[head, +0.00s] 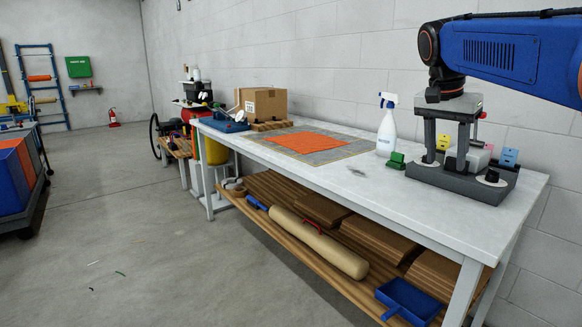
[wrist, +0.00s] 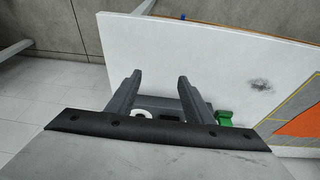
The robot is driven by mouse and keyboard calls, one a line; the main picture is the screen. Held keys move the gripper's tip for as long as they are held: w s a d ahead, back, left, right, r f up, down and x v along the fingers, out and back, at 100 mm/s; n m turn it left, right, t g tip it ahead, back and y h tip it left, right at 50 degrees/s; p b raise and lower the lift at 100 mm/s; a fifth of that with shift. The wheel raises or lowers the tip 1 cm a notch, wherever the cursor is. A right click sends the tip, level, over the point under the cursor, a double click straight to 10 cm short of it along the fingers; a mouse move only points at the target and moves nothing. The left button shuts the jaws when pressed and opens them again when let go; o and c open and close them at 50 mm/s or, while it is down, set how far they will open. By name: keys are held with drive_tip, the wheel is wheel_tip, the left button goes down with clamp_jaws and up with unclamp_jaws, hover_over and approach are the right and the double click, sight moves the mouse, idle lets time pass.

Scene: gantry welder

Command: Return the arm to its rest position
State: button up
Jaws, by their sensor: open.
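My gripper (head: 446,155) points down at the right end of the white workbench (head: 350,182) in the head view, below my blue arm. Its two grey fingers are spread over a dark grey base (head: 462,190) that stands on the bench. In the wrist view my gripper (wrist: 160,82) shows two separate fingers with nothing held between their tips. Parts of the base and a white ring (wrist: 139,113) show behind the fingers. I cannot tell whether the fingers touch the base.
A white spray bottle (head: 386,128) and a green block (head: 397,160) stand just left of the base. Small yellow and blue items stand behind it, near the block wall (head: 330,60). An orange mat (head: 305,142) and a cardboard box (head: 263,103) lie farther left. The floor (head: 130,220) left is mostly open.

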drive_tip(key=s+a+f+n+t+y, duration=0.1)
drive_tip(key=s+a+f+n, duration=0.1)
drive_tip(key=s+f, duration=0.6)
drive_tip(key=s+a+f+n+t+y, duration=0.1)
drive_tip(key=s+a+f+n, duration=0.1)
drive_tip(key=s+f+n, duration=0.3)
drive_tip(key=s+a+f+n+t+y, duration=0.1)
drive_tip(key=s+a+f+n, duration=0.2)
drive_tip(key=s+f, duration=0.9)
wheel_tip(320, 180, down, 3)
drive_tip(key=shift+s+r+n, duration=0.15)
drive_tip(key=shift+s+n, duration=0.15)
drive_tip(key=shift+n, duration=0.1)
drive_tip(key=shift+a+r, duration=0.1)
drive_tip(key=shift+r, duration=0.05)
